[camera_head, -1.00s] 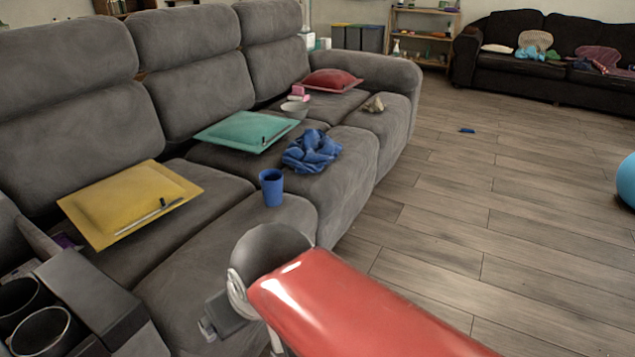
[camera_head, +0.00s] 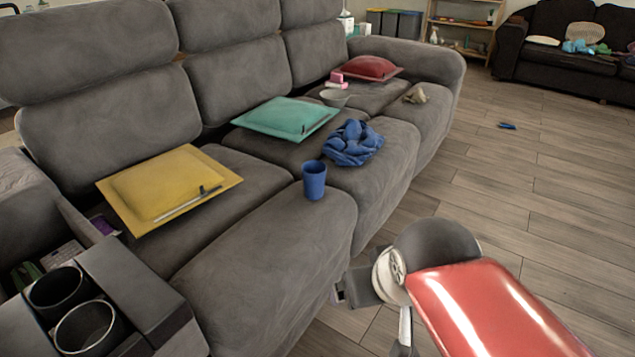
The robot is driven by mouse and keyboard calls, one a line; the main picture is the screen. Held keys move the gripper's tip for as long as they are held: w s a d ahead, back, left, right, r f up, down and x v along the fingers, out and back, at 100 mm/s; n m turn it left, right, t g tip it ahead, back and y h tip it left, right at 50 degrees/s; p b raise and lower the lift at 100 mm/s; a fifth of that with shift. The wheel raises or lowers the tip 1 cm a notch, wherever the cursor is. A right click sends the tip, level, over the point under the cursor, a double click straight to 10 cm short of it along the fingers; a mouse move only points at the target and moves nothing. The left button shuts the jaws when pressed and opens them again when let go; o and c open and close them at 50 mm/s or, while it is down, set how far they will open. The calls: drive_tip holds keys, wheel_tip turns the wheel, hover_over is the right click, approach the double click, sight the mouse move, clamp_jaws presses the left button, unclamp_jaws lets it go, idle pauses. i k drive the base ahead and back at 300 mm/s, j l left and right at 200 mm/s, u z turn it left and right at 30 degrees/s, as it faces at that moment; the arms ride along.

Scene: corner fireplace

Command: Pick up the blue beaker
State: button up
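The blue beaker (camera_head: 314,180) stands upright on the seat of the grey sofa (camera_head: 265,245), near the seat's front edge. It is a plain blue cup shape, open at the top, and nothing touches it. My arm, with a red link and a dark rounded joint, reaches in from the lower right, in front of the sofa. The end of the arm is low and to the right of the beaker, clearly apart from it. My gripper's fingers cannot be made out in this view.
A crumpled blue cloth (camera_head: 352,143) lies just behind the beaker. Yellow (camera_head: 168,187), teal (camera_head: 287,118) and red (camera_head: 367,68) cushions rest on the seats. A console with cup holders (camera_head: 84,325) is at lower left. The wooden floor (camera_head: 500,170) at right is mostly clear.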

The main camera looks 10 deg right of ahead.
sight(314, 181)
drive_tip(key=i+l+u, duration=0.25)
drive_tip(key=u, duration=0.15)
drive_tip(key=i+l+u, duration=0.4)
